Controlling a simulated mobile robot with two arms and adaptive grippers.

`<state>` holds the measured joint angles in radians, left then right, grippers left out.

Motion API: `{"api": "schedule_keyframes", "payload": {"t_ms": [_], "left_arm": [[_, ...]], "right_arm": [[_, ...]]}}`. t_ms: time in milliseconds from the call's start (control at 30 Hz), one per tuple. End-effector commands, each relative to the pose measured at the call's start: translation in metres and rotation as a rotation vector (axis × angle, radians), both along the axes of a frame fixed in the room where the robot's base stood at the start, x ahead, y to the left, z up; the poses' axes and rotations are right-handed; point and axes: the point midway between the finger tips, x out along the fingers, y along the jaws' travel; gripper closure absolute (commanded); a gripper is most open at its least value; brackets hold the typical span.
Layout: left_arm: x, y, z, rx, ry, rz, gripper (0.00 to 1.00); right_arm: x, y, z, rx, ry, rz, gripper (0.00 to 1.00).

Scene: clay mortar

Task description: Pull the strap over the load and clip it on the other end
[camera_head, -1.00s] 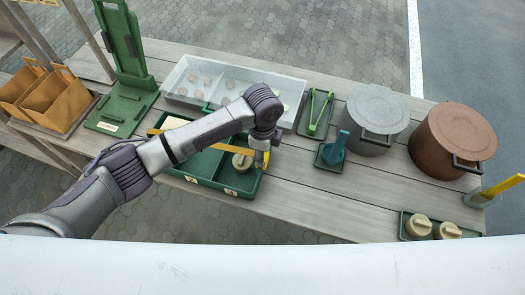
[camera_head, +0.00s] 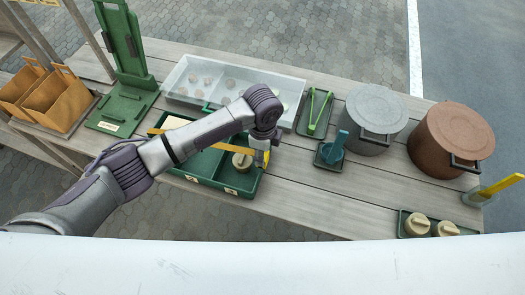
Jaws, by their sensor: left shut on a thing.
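A green tray (camera_head: 206,185) with two marked compartments stands at the table's front edge. A pale tan round-lidded pot (camera_head: 243,161) sits in its right compartment. A yellow strap (camera_head: 157,131) shows at the tray's left end; my arm hides its middle. My left gripper (camera_head: 261,158) is at the tray's right end, shut on the strap; the fingertips are small and partly hidden. I cannot tell whether the strap is clipped there. My right gripper is not in view.
A clear-walled bin (camera_head: 190,72) with several round pieces stands behind the tray. Green tongs (camera_head: 319,112), a blue-handled tool (camera_head: 333,149), a grey pot (camera_head: 374,112) and a brown pot (camera_head: 455,135) stand to the right. Bare planks lie right of the tray.

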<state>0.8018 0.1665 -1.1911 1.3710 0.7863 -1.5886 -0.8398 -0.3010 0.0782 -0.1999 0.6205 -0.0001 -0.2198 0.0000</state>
Motion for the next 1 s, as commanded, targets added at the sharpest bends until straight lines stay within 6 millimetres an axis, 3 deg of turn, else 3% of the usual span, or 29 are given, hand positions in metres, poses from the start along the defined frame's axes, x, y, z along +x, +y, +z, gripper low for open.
{"api": "schedule_keyframes", "payload": {"t_ms": [1000], "left_arm": [[0.000, 0.000, -0.014, 0.000, 0.001, -0.001, 0.83]], "right_arm": [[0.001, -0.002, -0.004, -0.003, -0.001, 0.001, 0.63]]}}
